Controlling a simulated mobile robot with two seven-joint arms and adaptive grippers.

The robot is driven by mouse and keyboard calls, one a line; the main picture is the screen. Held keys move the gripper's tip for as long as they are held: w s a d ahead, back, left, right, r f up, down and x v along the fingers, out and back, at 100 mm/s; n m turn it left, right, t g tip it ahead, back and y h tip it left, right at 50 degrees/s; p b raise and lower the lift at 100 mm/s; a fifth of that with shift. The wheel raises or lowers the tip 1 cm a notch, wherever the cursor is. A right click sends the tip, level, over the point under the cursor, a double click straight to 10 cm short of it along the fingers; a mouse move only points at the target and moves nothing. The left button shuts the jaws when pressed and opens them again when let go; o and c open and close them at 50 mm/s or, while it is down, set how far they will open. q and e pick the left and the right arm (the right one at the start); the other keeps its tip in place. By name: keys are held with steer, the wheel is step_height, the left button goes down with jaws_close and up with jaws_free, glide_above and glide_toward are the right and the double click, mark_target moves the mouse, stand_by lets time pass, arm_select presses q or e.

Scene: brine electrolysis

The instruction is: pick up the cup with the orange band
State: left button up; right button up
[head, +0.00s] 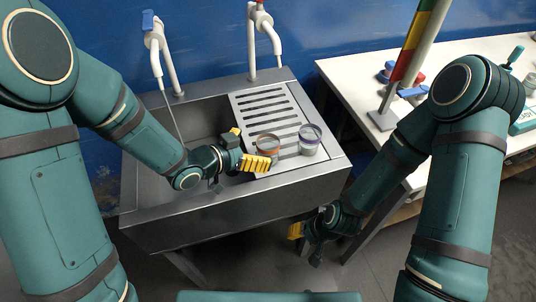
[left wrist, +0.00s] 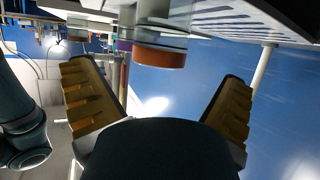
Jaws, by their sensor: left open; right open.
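The cup with the orange band (head: 268,146) is clear and stands upright on the slatted drainboard of the sink. A similar cup with a purple band (head: 310,138) stands to its right. My left gripper (head: 252,149) is open at the left of the orange-banded cup, and its near finger overlaps the cup's lower part in the head view. In the left wrist view the orange band (left wrist: 158,56) shows ahead, between the spread fingers (left wrist: 157,78); I cannot tell whether they touch the cup. My right gripper (head: 297,231) is open and empty, low in front of the sink.
The drainboard (head: 250,100) has free room behind the cups. The sink basin (head: 205,120) lies to the left, with two taps (head: 162,50) at the back. A white table (head: 350,75) on the right holds a stand with a coloured column (head: 408,55).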

mark_target(275, 141)
arm_select(q)
steer(key=b+x, duration=0.1)
steer(key=x, duration=0.4)
steer(key=shift+d, duration=0.15)
steer(key=shift+r, duration=0.1)
steer(key=c, duration=1.4)
